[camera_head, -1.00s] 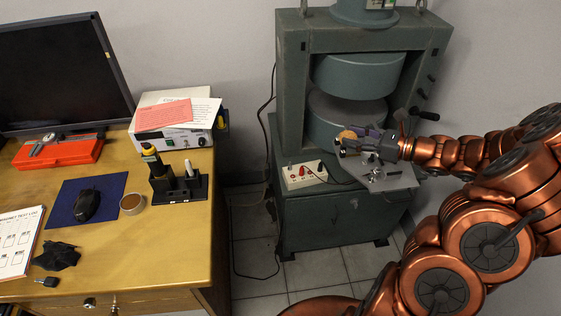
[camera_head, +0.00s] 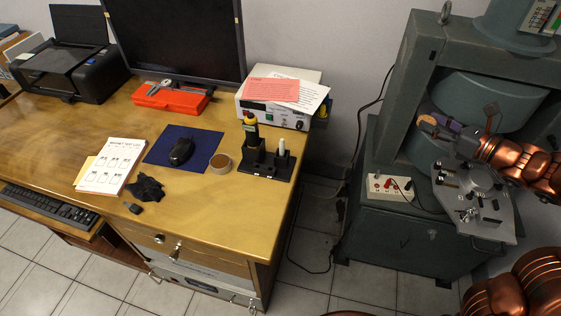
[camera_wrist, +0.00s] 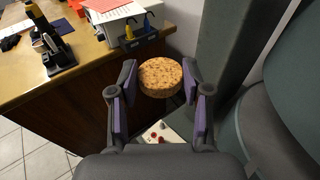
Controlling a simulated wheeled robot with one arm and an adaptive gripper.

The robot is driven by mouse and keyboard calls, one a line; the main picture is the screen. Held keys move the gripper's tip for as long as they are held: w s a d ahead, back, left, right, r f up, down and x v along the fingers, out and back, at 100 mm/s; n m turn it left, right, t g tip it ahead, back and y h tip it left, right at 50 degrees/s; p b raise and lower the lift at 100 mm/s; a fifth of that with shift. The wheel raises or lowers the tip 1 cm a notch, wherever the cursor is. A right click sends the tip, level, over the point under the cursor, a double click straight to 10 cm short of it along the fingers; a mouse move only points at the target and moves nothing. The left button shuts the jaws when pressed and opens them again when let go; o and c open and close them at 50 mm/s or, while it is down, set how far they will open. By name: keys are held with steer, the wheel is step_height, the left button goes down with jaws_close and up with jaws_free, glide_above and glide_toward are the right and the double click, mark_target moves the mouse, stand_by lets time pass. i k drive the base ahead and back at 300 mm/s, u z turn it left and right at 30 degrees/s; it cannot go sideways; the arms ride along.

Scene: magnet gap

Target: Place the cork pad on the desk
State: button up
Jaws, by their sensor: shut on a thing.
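The cork pad (camera_wrist: 160,76) is a round, speckled brown disc held between the purple-padded fingers of my gripper (camera_wrist: 158,90) in the wrist view. In the head view, my gripper (camera_head: 440,124) is in front of the green magnet press, with the cork pad (camera_head: 427,120) at its tip. The gripper is shut on the pad, well to the right of the desk. The wooden desk (camera_head: 215,215) fills the left and middle of the head view, and its corner also shows in the wrist view (camera_wrist: 88,62).
The desk's front right is bare. The magnet press (camera_head: 400,150) stands close around my gripper.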

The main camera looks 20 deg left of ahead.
mark_target(250, 217)
steer(key=z, duration=1.4)
steer(key=k, duration=0.95)
steer(key=u, duration=2.8)
